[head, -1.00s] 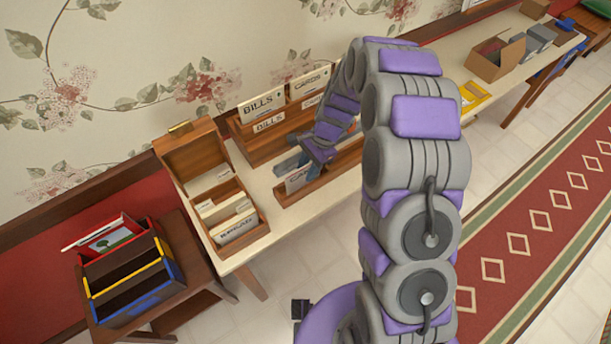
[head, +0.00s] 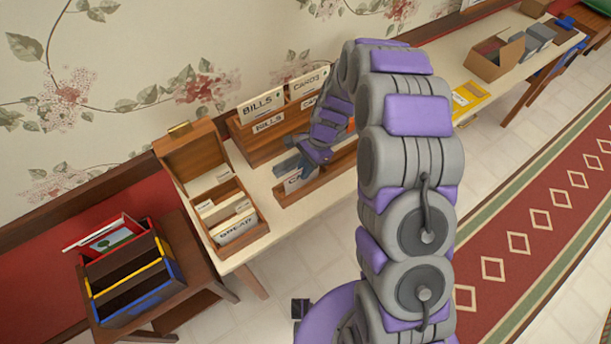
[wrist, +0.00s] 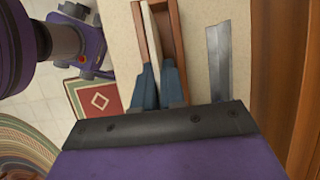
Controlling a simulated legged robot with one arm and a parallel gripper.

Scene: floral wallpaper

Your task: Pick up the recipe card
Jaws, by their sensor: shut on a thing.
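My gripper (head: 287,166) is at the front wooden tray (head: 325,178) of the table organizer, with blue-grey fingers pointing down. In the wrist view, my gripper (wrist: 158,82) is closed on the edge of a white card (wrist: 151,35), which stands in the narrow wooden tray (wrist: 173,32). In the head view the same card (head: 293,184) shows part of a label starting "CA"; my fingers hide the rest. I cannot tell whether it is the recipe card. An open wooden box (head: 262,228) to the left holds several cards, the front one labelled "BREAD" (head: 237,230).
A taller rack (head: 243,140) with cards labelled "BILLS" and "CARDS" stands behind the tray, by the wall. A multicoloured sorter (head: 130,285) sits on a low side table at the left. A yellow folder (head: 468,100) and cardboard box (head: 497,62) lie further right.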

